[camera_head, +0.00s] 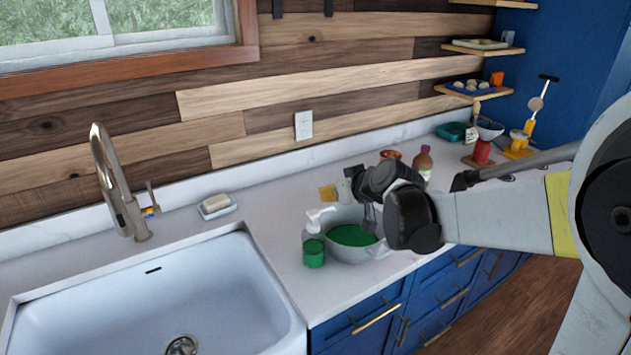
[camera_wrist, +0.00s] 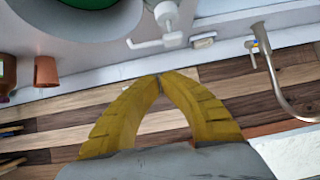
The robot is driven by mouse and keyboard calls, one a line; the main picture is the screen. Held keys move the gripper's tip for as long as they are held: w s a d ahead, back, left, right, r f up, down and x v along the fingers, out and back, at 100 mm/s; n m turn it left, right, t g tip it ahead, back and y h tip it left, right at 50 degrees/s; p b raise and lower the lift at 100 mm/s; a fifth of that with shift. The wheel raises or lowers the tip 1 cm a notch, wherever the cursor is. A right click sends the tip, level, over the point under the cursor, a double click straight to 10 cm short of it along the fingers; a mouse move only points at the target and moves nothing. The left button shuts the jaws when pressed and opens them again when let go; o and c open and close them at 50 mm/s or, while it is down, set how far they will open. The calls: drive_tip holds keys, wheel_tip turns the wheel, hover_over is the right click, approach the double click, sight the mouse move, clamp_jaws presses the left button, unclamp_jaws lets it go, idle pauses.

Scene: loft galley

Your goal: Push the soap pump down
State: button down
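The soap pump is a clear bottle with green liquid (camera_head: 314,252) and a white pump head (camera_head: 318,215). It stands upright on the counter just right of the sink. In the wrist view, its white pump head and spout (camera_wrist: 166,18) show at the top, past the fingertips. My gripper (camera_head: 328,193) is just above and behind the pump head in the head view, apart from it. In the wrist view, my gripper's yellow fingers (camera_wrist: 160,77) meet at their tips with nothing between them. The bottle's lower part is out of the wrist view.
A pale bowl with a green inside (camera_head: 352,250) stands close beside the bottle on the right. The white sink (camera_head: 150,300) and faucet (camera_head: 115,185) are to the left. A soap dish (camera_head: 217,207) sits behind the sink. A brown bottle (camera_head: 423,163) stands farther back.

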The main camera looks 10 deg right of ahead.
sight(322, 211)
drive_tip(key=f, duration=0.1)
drive_tip(key=f+b, duration=0.1)
drive_tip(key=w+f, duration=0.1)
drive_tip(key=f, duration=0.1)
drive_tip(key=shift+a+f, duration=0.1)
drive_tip(key=shift+a, duration=0.15)
drive_tip(key=shift+f, duration=0.1)
